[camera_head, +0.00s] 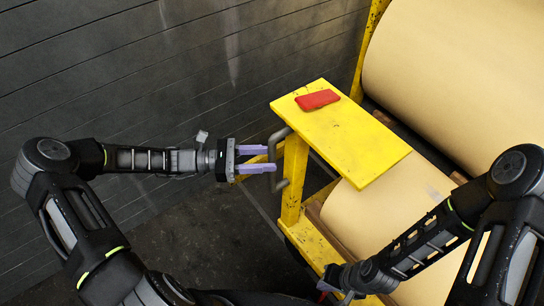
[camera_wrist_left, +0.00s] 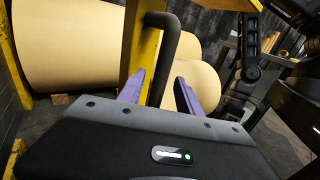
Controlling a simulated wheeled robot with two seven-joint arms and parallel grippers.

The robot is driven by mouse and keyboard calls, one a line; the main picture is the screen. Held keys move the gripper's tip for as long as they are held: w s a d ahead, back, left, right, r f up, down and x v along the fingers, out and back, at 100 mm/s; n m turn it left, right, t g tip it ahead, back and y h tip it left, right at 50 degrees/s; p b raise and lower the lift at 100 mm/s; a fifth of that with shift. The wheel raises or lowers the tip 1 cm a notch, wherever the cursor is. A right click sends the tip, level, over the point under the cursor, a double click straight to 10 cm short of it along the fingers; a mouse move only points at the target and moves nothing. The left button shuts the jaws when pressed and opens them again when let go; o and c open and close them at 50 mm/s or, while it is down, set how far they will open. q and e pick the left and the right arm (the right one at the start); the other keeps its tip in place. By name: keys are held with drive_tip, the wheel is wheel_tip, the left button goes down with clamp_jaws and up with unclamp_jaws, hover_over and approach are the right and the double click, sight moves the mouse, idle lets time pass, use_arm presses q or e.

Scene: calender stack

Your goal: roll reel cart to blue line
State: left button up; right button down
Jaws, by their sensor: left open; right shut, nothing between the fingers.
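The reel cart (camera_head: 292,190) has a yellow frame and a yellow top plate and carries large tan paper rolls (camera_head: 470,70). A grey bent-bar handle (camera_head: 284,184) sticks out from its left side. My left gripper (camera_head: 273,159) is open at this handle, its two purple fingers pointing right towards the bar. In the left wrist view the dark handle (camera_wrist_left: 172,48) runs down between the open fingers. I cannot tell whether they touch it. No blue line shows.
A flat red object (camera_head: 317,99) lies on the cart's yellow top plate (camera_head: 350,140). A dark slatted wall (camera_head: 120,60) stands behind, to the left of the cart. Dark floor (camera_head: 200,230) is free left of the cart. The left wrist view shows clutter at the far right.

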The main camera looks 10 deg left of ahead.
use_arm(q)
drive_tip(key=shift+x, duration=0.95)
drive_tip(key=shift+c, duration=0.3)
clamp_jaws()
idle(0.4)
